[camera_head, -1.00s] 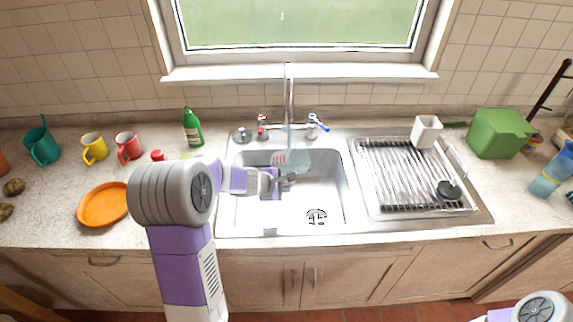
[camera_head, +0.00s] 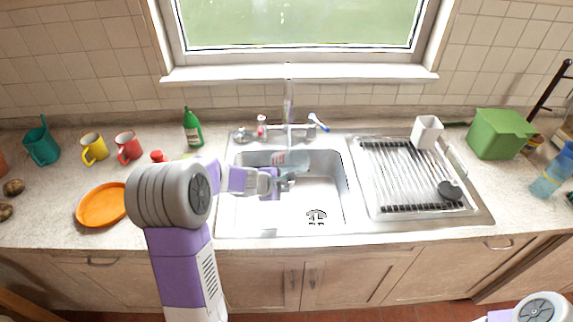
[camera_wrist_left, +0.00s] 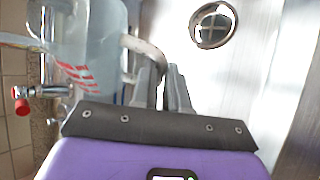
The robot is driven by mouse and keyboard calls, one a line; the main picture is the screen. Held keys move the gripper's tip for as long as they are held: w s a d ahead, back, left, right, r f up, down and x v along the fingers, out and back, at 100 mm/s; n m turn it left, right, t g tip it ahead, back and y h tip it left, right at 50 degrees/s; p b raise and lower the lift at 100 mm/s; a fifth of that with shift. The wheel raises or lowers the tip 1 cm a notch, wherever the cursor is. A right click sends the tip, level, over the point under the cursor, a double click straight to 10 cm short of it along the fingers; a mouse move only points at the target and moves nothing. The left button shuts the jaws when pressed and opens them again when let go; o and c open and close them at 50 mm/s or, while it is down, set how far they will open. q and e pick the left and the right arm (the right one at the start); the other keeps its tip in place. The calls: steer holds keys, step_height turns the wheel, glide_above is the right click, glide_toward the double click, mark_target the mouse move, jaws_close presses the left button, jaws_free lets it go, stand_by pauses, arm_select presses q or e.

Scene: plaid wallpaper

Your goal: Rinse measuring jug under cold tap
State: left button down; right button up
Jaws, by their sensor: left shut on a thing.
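The clear measuring jug (camera_head: 296,160), with red markings, is over the left part of the sink basin, beneath the tall tap spout (camera_head: 289,98). My left gripper (camera_head: 284,184) is shut on the jug's handle. In the left wrist view the fingers (camera_wrist_left: 170,88) close on the handle beside the jug's wall (camera_wrist_left: 95,50). The cold tap (camera_head: 319,122) has a blue handle and stands right of the spout. I cannot tell clearly whether water runs into the jug. My right gripper is out of view.
The sink basin (camera_head: 328,203) is otherwise clear around its drain. A drying rack (camera_head: 378,203) lies to the right, with a white container (camera_head: 427,131) at its back. A green bottle (camera_head: 192,128), mugs and an orange plate (camera_head: 101,205) stand left.

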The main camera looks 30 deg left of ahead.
arm_select(q)
steer(key=s+b, duration=0.2)
steer(key=s, duration=0.7)
steer(key=shift+a, duration=0.4)
stand_by(0.6)
step_height(320, 180, up, 6)
steer(key=s+p, duration=0.3)
steer(key=p, duration=0.2)
steer(key=s+a, duration=0.1)
steer(key=s, duration=0.9)
steer(key=shift+p, duration=0.3)
steer(key=shift+a, duration=0.1)
